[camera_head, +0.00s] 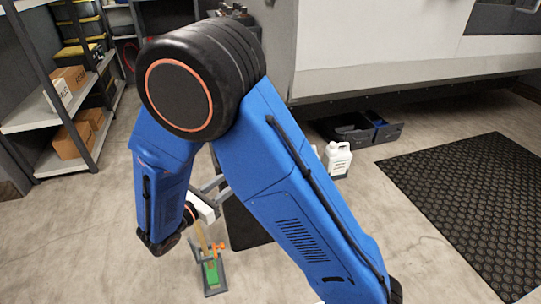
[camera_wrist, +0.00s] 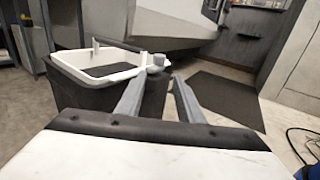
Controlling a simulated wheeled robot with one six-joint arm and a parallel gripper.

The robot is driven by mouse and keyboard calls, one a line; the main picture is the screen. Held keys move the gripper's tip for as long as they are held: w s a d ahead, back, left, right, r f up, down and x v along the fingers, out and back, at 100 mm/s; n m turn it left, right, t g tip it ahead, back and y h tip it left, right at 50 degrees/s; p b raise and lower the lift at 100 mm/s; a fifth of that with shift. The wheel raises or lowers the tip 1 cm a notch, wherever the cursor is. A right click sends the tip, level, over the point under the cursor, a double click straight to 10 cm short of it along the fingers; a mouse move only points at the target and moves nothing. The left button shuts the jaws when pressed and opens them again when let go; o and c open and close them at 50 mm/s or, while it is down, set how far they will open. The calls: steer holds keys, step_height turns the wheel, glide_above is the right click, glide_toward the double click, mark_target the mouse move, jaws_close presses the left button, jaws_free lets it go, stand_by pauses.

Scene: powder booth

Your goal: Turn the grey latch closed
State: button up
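My gripper (camera_wrist: 159,82) is open in the wrist view, its two grey fingers apart with nothing clasped between them. A small grey rounded piece (camera_wrist: 155,63) shows just beyond the fingertips, at the near right of a white rim; it may be the grey latch, but its turn position cannot be told. The rim (camera_wrist: 82,76) tops a dark bin (camera_wrist: 72,98) left of and beyond the fingers. Whether a finger touches the grey piece cannot be told. In the head view my blue arm hides most of this area; a grey finger (camera_head: 212,184) shows beside a dark box-like shape (camera_head: 243,226).
In the head view, a green and orange object (camera_head: 212,271) lies on the floor below my gripper. A white jug (camera_head: 337,159) and a dark tray (camera_head: 352,128) are beyond my arm. Shelves (camera_head: 45,112) stand left, a black mat (camera_head: 470,200) right.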

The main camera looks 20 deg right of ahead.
steer(key=x, duration=1.7)
steer(key=shift+w, duration=0.15)
steer(key=c, duration=0.8)
